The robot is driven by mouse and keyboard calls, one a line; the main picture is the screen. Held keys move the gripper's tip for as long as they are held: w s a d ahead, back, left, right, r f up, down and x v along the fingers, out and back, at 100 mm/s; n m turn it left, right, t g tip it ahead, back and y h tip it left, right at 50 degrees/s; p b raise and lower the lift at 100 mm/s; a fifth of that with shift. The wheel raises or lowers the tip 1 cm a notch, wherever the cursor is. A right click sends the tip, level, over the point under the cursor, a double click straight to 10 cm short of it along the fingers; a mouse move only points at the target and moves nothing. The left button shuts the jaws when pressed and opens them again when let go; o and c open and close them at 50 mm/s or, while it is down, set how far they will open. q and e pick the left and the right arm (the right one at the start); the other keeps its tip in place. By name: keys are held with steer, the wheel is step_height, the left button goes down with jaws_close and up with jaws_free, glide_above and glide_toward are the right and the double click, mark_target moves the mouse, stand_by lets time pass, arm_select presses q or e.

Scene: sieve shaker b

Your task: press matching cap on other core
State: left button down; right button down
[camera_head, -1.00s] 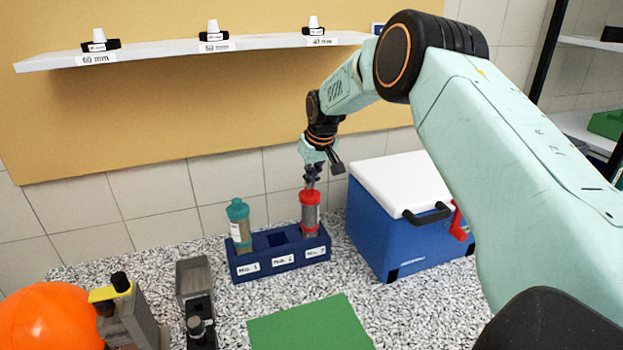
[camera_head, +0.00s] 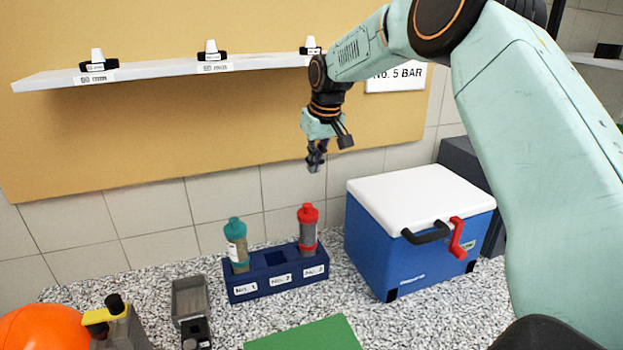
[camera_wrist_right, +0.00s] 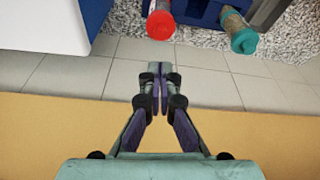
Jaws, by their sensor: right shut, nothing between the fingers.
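A core with a red cap (camera_head: 308,213) stands in the No. 3 slot of the dark blue rack (camera_head: 262,289). A core with a teal cap (camera_head: 235,228) stands in the No. 1 slot, leaning slightly. The middle slot, No. 2, looks empty. My right gripper (camera_head: 314,168) hangs above the red cap, clear of it, with its fingers shut and empty. In the right wrist view the closed fingertips (camera_wrist_right: 155,68) show just short of the red cap (camera_wrist_right: 160,25), and the teal cap (camera_wrist_right: 244,41) is to the right. My left gripper is not in view.
A blue cooler with a white lid (camera_head: 415,200) stands right of the rack. A green mat (camera_head: 308,335) lies in front. A grey open box (camera_head: 190,297) and an orange ball-like object (camera_head: 40,328) are at left. A shelf (camera_head: 150,77) hangs on the wall.

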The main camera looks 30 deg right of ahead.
steer(key=shift+v, duration=1.3)
steer(key=shift+f, duration=0.2)
steer(key=m+g+h, duration=0.1)
steer(key=m+h, duration=0.1)
steer(key=m, duration=0.7)
glide_toward(307, 205)
steer(key=b+x, duration=0.4)
steer(key=x, duration=0.1)
steer(key=shift+d+f, duration=0.1)
steer(key=shift+f, duration=0.3)
steer(key=shift+w+d+f+b, duration=0.1)
steer(key=shift+w+f+b, duration=0.05)
steer(key=shift+f+b, duration=0.3)
steer(key=shift+w, duration=0.1)
